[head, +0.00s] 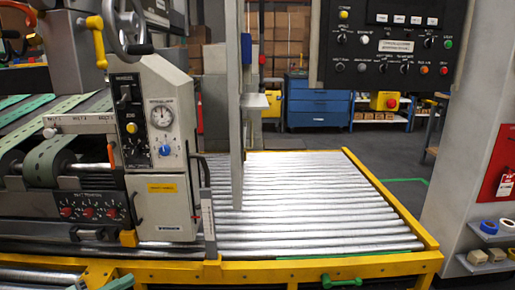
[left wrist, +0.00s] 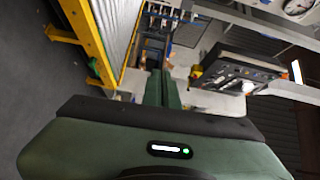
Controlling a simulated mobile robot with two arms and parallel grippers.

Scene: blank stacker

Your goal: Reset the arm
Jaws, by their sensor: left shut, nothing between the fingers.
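My left gripper (left wrist: 162,90) shows in the left wrist view, with its dark green fingers together and nothing between them. Its wide green body with a small lit indicator fills the bottom of that view. The fingers point away from the camera and touch nothing that I can make out. I cannot make out either gripper clearly in the head view. My right gripper is in neither view.
A roller bed (head: 320,215) in a yellow frame (head: 335,268) is empty. A machine cabinet (head: 157,150) with gauge and knobs stands left, a black control panel (head: 395,45) hangs upper right. A blue drawer cabinet (head: 318,103) stands behind. A grey post (head: 236,100) rises mid-view.

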